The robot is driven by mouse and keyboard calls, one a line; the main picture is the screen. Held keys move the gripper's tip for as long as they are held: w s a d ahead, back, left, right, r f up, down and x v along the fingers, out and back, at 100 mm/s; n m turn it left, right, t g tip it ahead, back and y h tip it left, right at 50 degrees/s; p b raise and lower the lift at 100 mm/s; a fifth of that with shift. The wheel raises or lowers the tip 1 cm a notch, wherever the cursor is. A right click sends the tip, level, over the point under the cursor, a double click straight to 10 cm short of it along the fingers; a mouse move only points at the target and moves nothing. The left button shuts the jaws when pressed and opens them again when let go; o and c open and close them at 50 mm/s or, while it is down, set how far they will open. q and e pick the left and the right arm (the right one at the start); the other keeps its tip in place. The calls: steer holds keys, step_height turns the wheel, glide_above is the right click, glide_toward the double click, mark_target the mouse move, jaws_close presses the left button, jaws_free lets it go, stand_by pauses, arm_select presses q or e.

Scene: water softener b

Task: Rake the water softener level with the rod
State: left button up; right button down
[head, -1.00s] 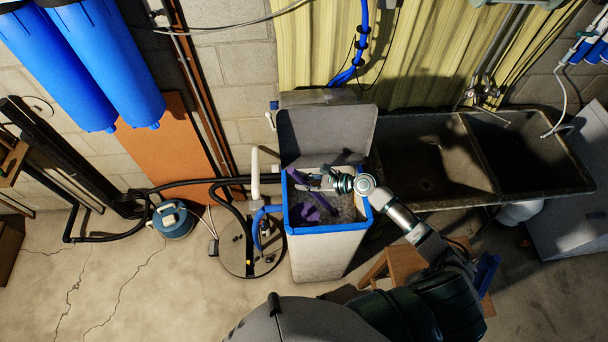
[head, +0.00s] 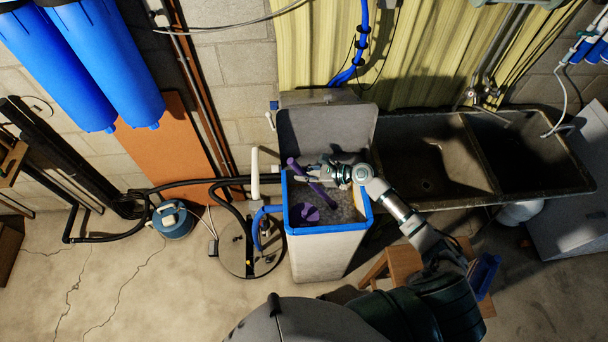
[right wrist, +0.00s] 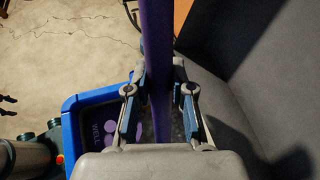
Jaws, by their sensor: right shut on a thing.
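The water softener (head: 325,255) is a pale bin with a blue rim and its grey lid (head: 325,130) tilted open at the back. Grey granular material (head: 345,208) lies inside; I cannot tell how level it is. My right gripper (head: 318,173) is over the bin, shut on the purple rod (head: 294,165). The rod slants from upper left down toward the material; whether its lower end touches is unclear. In the right wrist view the rod (right wrist: 157,40) runs between the fingers (right wrist: 160,95). A purple round part (head: 305,214) shows inside the bin.
A dark double sink (head: 430,170) stands right of the bin. A white pipe (head: 255,175), black hoses and a round floor cover (head: 236,250) are close on the left. A wooden stool (head: 400,262) stands at front right. Open floor lies farther left.

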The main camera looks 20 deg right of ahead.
steer(key=shift+r, duration=0.15)
step_height(320, 180, up, 21)
stand_by(0.6)
stand_by(0.4)
